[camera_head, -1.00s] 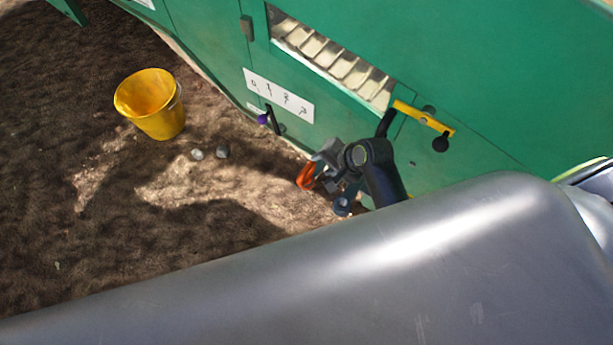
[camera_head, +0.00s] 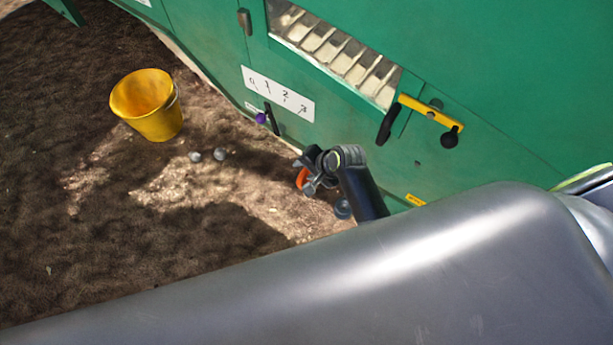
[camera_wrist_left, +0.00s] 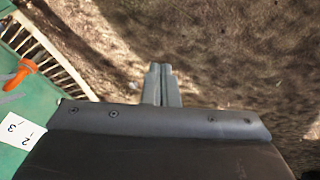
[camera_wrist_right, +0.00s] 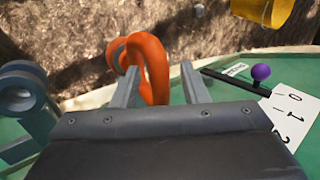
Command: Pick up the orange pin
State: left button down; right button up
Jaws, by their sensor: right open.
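The orange pin (camera_head: 301,178), a looped shape, shows beside the green machine in the head view, partly hidden by my right gripper (camera_head: 308,183). In the right wrist view the orange pin (camera_wrist_right: 154,66) stands between the two spread fingers of my right gripper (camera_wrist_right: 160,86). The jaws are open around it, with the pin nearer the left finger; I cannot tell whether they touch. My left gripper (camera_wrist_left: 163,75) shows in its wrist view with its fingers together and nothing between them. It is not visible in the head view.
The green machine (camera_head: 480,70) fills the right, with a yellow-and-black handle (camera_head: 428,110), a purple-knobbed lever (camera_head: 261,118) and a numbered label (camera_head: 279,94). A yellow bucket (camera_head: 148,106) stands on brown ground at left. Two small stones (camera_head: 219,154) lie near it. Ground at lower left is clear.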

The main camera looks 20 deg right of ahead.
grip_shut()
jog(key=shift+r, duration=0.15)
